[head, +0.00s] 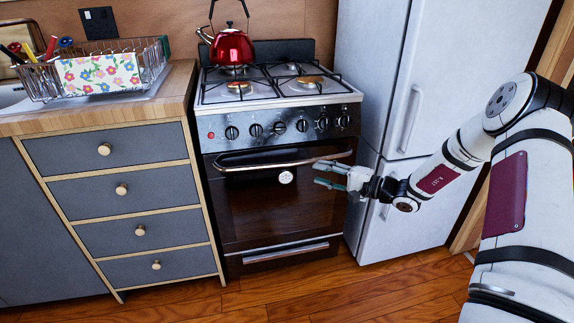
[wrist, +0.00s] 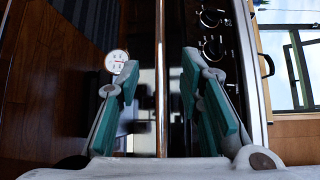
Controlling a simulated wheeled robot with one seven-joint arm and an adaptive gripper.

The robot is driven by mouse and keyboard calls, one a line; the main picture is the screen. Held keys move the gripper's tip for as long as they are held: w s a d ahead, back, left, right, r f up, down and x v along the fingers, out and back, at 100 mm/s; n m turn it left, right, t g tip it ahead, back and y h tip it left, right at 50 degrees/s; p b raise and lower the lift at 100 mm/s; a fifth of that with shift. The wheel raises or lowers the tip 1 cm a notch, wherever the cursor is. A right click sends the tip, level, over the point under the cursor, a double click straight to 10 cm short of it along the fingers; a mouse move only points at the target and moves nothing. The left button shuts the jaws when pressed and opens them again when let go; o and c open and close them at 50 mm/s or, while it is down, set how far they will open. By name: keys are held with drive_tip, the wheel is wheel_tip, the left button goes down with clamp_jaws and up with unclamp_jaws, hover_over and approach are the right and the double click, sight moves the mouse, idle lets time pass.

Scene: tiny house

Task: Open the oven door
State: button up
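The oven (head: 281,140) stands between the drawers and the fridge. Its dark glass oven door (head: 265,205) looks shut. A metal bar handle (head: 250,162) runs across the door's top. My gripper (head: 322,174) is open and empty at the right part of the handle, its two teal-padded fingers pointing left and one above the other. In the wrist view my gripper (wrist: 160,75) has its fingers parted, with the handle (wrist: 160,40) in the gap between them, apart from both pads. I cannot tell how deep the bar sits between the fingers.
A round dial (head: 286,177) hangs on the door below the handle. Control knobs (head: 278,127) line the panel above. A red kettle (head: 232,46) stands on the stove. The white fridge (head: 405,215) is close on the right. The wooden floor (head: 300,290) before the oven is clear.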

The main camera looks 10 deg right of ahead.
sight(291, 165)
drive_tip(key=b+x, duration=0.2)
drive_tip(key=x, duration=1)
drive_tip(key=shift+w+a+f+b, duration=0.15)
drive_tip(key=shift+a+b, duration=0.1)
drive_tip(key=shift+b, duration=0.15)
clamp_jaws()
